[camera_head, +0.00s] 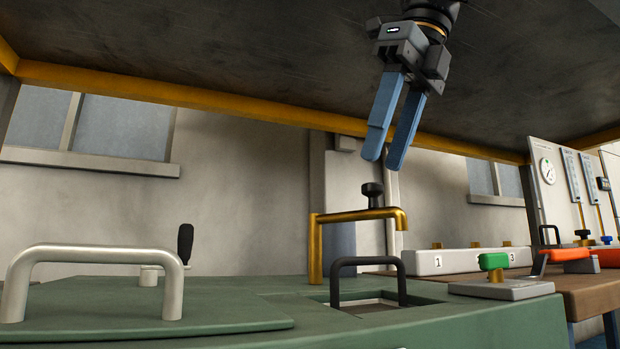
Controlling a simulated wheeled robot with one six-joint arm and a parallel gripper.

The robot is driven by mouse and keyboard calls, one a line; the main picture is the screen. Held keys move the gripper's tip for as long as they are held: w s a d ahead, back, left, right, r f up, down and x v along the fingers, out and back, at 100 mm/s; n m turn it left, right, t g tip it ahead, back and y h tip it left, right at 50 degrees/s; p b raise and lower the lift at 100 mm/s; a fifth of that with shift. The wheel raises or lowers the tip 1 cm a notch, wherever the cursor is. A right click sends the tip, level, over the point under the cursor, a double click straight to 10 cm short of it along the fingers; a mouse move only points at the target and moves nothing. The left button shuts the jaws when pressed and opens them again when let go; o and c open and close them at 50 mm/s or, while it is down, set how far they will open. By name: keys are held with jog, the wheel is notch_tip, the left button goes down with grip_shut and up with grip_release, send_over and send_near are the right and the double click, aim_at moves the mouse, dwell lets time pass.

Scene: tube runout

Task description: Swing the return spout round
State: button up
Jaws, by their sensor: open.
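The return spout (357,215) is a brass pipe that rises from the green bench top and bends into a horizontal arm. The arm points right and ends in a short downturned outlet. A black knob (372,192) shows just above the arm. My gripper (384,160) hangs from above with its two blue fingers pointing down. It is open and empty, above the spout and apart from it. The spout's foot is partly hidden by the bench surface.
A dark handle (368,262) stands by a square opening in the green bench (430,330), below the spout. A pale handle (95,252) is at left, with a black crank grip (185,243) behind. Right are a green-handled valve (493,262) and a numbered block (455,260). A dark overhead panel (230,50) spans above.

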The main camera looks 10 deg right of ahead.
aim_at(372, 184)
jog(key=b+x, duration=0.3)
jog(key=x, duration=0.1)
jog(key=shift+a+f, duration=0.1)
jog(key=shift+f, duration=0.1)
jog(key=shift+r, duration=0.2)
jog(key=shift+w, duration=0.1)
jog(key=c, duration=0.8)
jog(key=shift+o, duration=0.2)
